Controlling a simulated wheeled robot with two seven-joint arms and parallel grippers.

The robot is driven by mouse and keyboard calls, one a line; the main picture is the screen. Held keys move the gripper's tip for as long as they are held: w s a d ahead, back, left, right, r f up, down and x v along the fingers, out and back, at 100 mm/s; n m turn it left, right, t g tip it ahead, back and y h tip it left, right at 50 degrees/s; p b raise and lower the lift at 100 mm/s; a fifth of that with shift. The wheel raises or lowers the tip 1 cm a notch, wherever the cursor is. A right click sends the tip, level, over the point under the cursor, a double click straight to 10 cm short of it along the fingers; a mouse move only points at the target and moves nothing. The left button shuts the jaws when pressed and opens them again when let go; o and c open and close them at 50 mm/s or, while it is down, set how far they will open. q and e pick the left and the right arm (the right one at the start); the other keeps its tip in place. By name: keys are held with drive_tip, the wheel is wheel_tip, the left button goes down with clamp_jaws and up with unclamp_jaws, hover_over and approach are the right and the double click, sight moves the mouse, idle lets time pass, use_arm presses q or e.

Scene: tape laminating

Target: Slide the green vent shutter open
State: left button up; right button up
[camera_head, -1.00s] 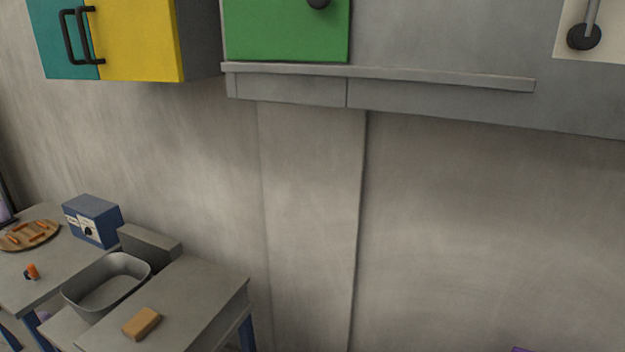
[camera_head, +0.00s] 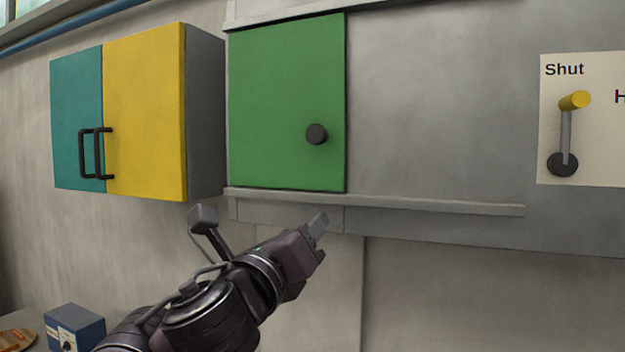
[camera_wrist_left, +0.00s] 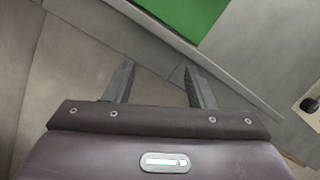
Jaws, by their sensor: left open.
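The green vent shutter (camera_head: 280,90) is an upright panel at the left end of a grey rail frame on the wall. A round black knob (camera_head: 316,134) sticks out near its right edge. My left gripper (camera_head: 318,226) is below the shutter and its lower rail, apart from the knob. In the left wrist view the gripper (camera_wrist_left: 158,85) has its two fingers spread with nothing between them. The shutter's green corner (camera_wrist_left: 185,15) shows above the fingers there; the knob is out of that view. My right gripper is not seen.
The lower rail (camera_head: 420,203) runs right from under the shutter, with bare grey panel (camera_head: 440,110) above it. A yellow and teal cabinet (camera_head: 145,110) stands out at the left. A lever on a "Shut" plate (camera_head: 565,130) is at the right.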

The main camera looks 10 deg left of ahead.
sight(314, 138)
use_arm(q)
drive_tip(key=s+r+m+t+h, duration=0.1)
drive_tip(key=s+r+m+t, duration=0.15)
drive_tip(key=r+m, duration=0.55)
drive_tip(key=shift+n+g, duration=0.25)
drive_tip(key=shift+n, duration=0.65)
drive_tip(key=w+r+p, duration=0.1)
drive_tip(key=w+r, duration=0.1)
drive_tip(key=w, duration=0.1)
drive_tip(key=w+d+r+p, duration=0.1)
drive_tip(key=w+r, duration=0.2)
drive_tip(key=shift+w+d, duration=0.1)
drive_tip(key=shift+c, duration=0.4)
clamp_jaws()
